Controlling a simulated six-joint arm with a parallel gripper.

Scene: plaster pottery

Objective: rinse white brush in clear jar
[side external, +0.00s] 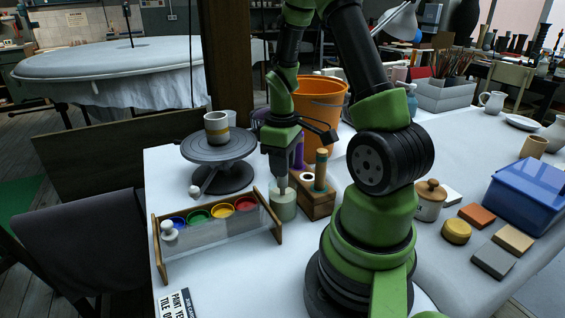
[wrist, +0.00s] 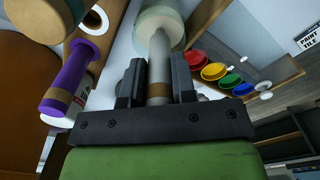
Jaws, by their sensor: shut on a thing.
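My gripper (side external: 281,170) points down and is shut on the white brush (side external: 282,184). In the wrist view, the brush's pale handle (wrist: 160,62) with a brown band lies between the two dark fingers (wrist: 158,82). The clear jar (side external: 284,208) stands on the white table directly below; it looks pale green and translucent. The brush's lower end reaches into the jar's mouth, which also shows in the wrist view (wrist: 176,18). The bristles are hidden, so I cannot tell how deep they are.
A wooden brush holder (side external: 318,208) stands close right of the jar, with a purple brush (wrist: 66,78) and a green one (side external: 321,168). Left is a paint rack (side external: 163,262) with several coloured cups. A banded mug (side external: 216,128) sits on a turntable (side external: 220,147). An orange bucket (side external: 322,105) stands behind.

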